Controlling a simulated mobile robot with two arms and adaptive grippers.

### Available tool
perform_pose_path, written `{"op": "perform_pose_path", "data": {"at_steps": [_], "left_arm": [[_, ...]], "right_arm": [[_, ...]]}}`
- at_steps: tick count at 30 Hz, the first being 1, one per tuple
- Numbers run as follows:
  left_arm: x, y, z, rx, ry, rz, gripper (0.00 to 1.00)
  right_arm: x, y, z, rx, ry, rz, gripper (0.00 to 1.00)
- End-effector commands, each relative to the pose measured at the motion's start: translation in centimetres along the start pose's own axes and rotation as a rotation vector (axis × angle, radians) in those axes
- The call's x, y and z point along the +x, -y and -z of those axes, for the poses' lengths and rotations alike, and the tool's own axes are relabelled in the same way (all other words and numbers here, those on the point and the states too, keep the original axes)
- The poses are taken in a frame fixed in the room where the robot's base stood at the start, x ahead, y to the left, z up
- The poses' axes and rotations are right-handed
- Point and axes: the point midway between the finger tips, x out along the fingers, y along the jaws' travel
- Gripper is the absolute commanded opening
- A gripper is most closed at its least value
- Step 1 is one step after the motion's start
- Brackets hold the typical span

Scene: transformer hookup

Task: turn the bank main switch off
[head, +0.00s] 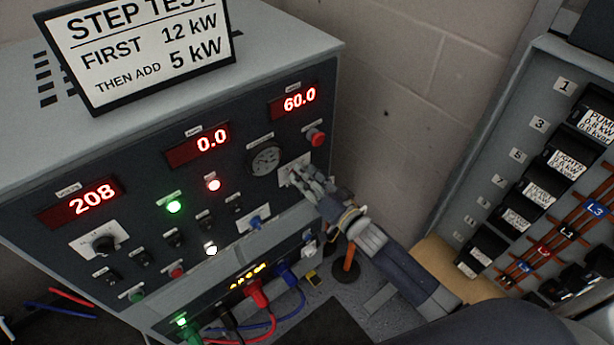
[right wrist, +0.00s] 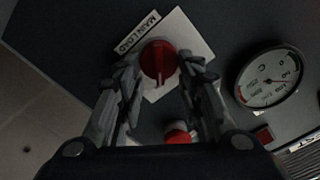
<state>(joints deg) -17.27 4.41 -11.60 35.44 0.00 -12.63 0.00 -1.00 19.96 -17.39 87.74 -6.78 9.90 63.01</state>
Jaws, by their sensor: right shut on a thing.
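The bank main switch is a red rotary knob (right wrist: 159,62) on a white plate labelled MAIN LOAD, seen in the right wrist view. Its white pointer line points toward the bottom of that picture. My right gripper (right wrist: 160,72) is shut on the knob, with a finger on each side of it. In the head view my right gripper (head: 296,174) reaches the right side of the grey load bank panel (head: 140,222) and hides the knob; part of the white plate shows beside it. My left gripper is not in view.
A red mushroom button (head: 316,137) sits close to the right gripper, and a round gauge (head: 265,159) is left of it. Displays read 208, 0.0 and 60.0. Green and red lamps are lit. Coloured cables (head: 257,296) plug in below. A breaker panel (head: 535,190) stands at right.

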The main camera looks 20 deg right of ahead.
Motion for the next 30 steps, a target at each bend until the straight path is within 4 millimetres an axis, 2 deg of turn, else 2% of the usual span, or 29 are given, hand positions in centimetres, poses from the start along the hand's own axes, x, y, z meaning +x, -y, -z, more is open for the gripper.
{"op": "perform_pose_path", "data": {"at_steps": [30], "left_arm": [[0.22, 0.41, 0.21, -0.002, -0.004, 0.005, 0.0]], "right_arm": [[0.03, 0.94, -0.41, -0.941, -0.002, -0.001, 0.1]]}}
